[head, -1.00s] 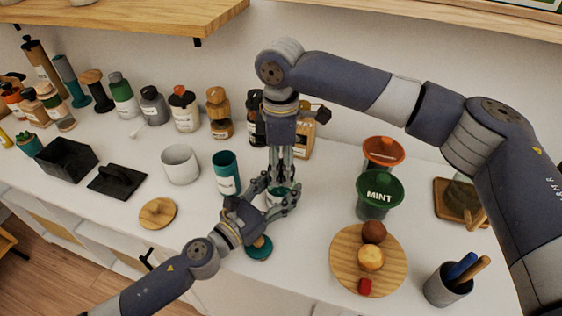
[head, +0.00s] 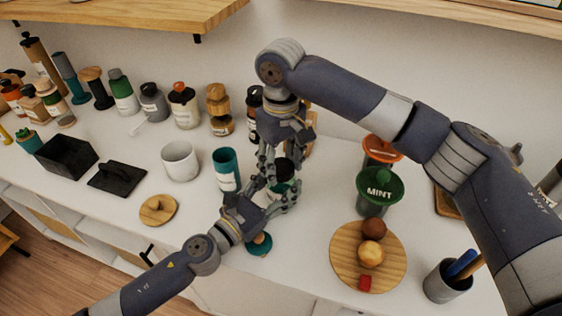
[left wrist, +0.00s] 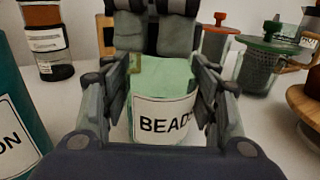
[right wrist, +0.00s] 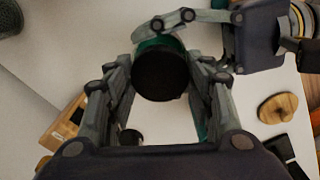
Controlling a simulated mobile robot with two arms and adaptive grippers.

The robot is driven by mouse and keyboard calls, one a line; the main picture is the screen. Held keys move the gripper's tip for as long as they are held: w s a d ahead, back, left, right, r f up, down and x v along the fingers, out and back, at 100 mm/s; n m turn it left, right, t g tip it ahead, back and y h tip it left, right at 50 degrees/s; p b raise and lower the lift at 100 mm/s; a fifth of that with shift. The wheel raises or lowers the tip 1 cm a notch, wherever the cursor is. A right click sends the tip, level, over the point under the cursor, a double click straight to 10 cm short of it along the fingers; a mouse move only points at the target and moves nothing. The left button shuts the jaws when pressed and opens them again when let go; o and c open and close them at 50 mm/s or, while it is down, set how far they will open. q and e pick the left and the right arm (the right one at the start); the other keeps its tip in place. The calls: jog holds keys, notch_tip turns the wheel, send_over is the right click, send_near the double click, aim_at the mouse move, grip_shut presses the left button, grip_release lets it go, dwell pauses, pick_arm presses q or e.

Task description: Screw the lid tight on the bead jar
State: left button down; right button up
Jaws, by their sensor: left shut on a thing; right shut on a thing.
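The bead jar (left wrist: 165,95) is pale green with a white label reading "BEAD", partly covered by a finger. It stands upright on the white counter in the middle of the head view. My left gripper (head: 277,194) is shut around its sides from the front left. The dark round lid (right wrist: 161,75) is on top of the jar in the right wrist view. My right gripper (head: 284,164) points down from above and is shut on the lid's sides. Its fingers hide the lid in the left wrist view. I cannot tell how closely the lid sits on the rim.
A teal cup (head: 226,168) stands close left of the jar, and a teal-and-wood object (head: 259,244) lies in front. Green (head: 379,188) and orange-topped (head: 383,148) canisters and a round board (head: 341,262) are on the right. Several bottles line the wall.

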jog(key=m, duration=0.7)
jog(key=shift+m, duration=0.3)
jog(key=m, duration=0.3)
jog(key=shift+m, duration=0.4)
jog(key=m, duration=0.3)
jog(key=shift+m, duration=0.3)
jog(key=m, duration=0.5)
pick_arm(q)
jog(key=shift+f, duration=0.1)
pick_arm(e)
jog(key=m, duration=0.5)
jog(key=o, duration=1)
jog(key=shift+c, duration=0.2)
notch_tip(320, 180, up, 12)
